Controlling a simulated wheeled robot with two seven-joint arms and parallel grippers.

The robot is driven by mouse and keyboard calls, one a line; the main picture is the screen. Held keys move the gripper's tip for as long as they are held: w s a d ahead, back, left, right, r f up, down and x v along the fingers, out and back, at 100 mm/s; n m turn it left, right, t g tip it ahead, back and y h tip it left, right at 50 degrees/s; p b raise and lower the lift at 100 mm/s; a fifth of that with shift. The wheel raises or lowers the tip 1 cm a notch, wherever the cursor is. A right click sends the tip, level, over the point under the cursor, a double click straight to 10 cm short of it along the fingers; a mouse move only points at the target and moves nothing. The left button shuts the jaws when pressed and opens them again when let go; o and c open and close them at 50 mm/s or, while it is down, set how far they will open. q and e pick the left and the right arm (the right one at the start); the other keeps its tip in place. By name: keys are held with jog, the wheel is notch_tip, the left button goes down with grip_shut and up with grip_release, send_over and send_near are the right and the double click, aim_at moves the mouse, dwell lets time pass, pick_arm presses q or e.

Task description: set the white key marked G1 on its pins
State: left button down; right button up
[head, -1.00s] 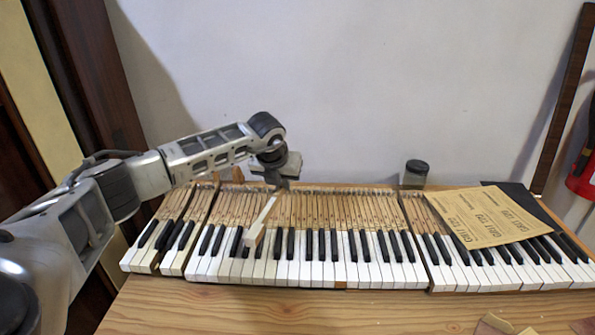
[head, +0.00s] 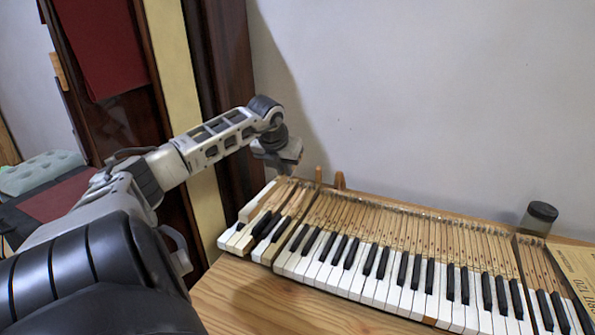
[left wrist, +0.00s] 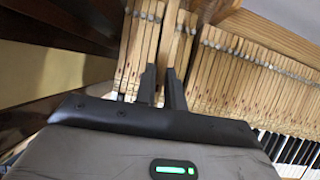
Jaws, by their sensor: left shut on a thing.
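My left gripper (head: 283,172) is shut on a loose key, whose white front part (head: 257,203) shows in the head view. It holds the key over the far left end of the keyboard, roughly in line with the keys there. In the left wrist view the gripper's dark fingers (left wrist: 163,82) are on either side of the key's wooden shank (left wrist: 172,30), above the row of wooden key shanks (left wrist: 137,48). I cannot read a mark on the key. The pins under it are hidden, and I cannot tell whether it touches its neighbours. My right gripper is not in view.
The keyboard's white and black keys (head: 375,268) run to the right on a wooden table (head: 245,300). A dark-lidded jar (head: 538,217) stands behind them, with sandpaper (head: 572,268) at the right edge. Wooden posts rise behind the left end. The table's front left is bare.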

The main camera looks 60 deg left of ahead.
aim_at(282, 181)
pick_arm(q)
jog(key=shift+f+b, duration=1.65)
jog(key=shift+f, duration=1.05)
jog(key=shift+f+b, duration=0.45)
jog(key=shift+f, duration=0.55)
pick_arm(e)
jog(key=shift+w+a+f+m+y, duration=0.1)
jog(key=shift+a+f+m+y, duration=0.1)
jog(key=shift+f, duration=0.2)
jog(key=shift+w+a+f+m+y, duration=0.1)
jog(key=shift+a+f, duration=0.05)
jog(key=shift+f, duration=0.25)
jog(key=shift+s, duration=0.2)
pick_arm(q)
jog(key=shift+b, duration=0.35)
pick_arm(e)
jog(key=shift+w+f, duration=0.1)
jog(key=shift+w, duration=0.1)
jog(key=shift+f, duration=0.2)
pick_arm(q)
jog(key=shift+f+b, duration=0.4)
jog(key=shift+b, duration=0.15)
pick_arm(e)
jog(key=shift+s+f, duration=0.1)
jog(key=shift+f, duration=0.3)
pick_arm(q)
jog(key=c, duration=1.8)
grip_release()
